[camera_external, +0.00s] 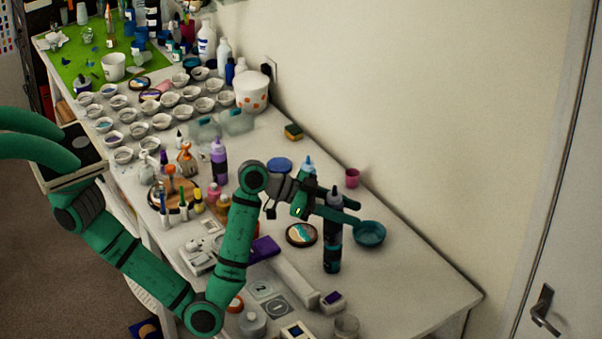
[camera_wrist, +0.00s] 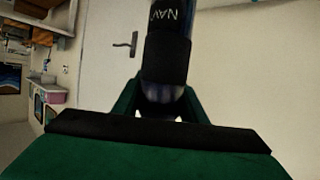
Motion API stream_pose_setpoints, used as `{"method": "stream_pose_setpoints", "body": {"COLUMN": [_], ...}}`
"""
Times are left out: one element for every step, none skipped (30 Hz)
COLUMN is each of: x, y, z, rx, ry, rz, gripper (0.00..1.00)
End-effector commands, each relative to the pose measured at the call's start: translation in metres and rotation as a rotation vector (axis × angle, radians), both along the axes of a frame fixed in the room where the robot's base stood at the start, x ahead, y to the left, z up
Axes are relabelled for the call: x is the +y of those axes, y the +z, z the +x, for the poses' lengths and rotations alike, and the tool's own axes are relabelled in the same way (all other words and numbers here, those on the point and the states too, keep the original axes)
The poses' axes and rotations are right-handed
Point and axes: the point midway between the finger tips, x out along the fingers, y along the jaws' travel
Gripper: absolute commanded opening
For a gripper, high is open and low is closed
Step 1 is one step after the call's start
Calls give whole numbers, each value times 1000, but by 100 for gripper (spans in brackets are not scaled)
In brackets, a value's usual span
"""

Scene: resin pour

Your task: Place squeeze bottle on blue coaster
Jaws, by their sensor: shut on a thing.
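A dark squeeze bottle (camera_external: 333,245) with a black and teal label stands upright between the fingers of my gripper (camera_external: 340,209). My gripper is shut on its upper part. I cannot tell whether its base touches the table. In the wrist view the bottle (camera_wrist: 167,45) shows letters reading "NAV" and sits between the two green fingers of my gripper (camera_wrist: 160,103). A blue coaster (camera_external: 280,164) lies flat on the table behind my wrist, to the left of the held bottle. Its top looks bare.
A light-blue-capped bottle (camera_external: 308,167) stands behind my gripper, near the blue coaster. A pink cup (camera_external: 352,178) is by the wall. The table's right end is clear.

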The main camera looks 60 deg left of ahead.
Motion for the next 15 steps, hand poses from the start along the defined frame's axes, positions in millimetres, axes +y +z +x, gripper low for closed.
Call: {"method": "stream_pose_setpoints", "body": {"x": [12, 19, 28, 35, 43, 57, 67, 76, 93, 105, 117, 136, 150, 163, 181], "y": [3, 4, 4, 5, 6, 7, 8, 9, 10, 11, 12, 13, 14, 14, 14], "z": [7, 12, 17, 21, 25, 33, 37, 42, 49, 54, 59, 65, 69, 73, 78], "rx": [-2, -3, -2, -2, -2, -1, -2, -1, -2, -2, -1, -1, -2, -2, -1], "ry": [29, 47, 71, 87, 108, 140, 162, 186, 224, 253, 280, 322, 353, 381, 422], "rz": [-3, -3, -2, -2, -2, -3, -4, -3, -4, -4, -4, -5, -5, -5, -4], "gripper": [10, 10, 10, 10, 10, 10, 10, 10, 10, 10, 10, 10, 10, 10, 10]}}
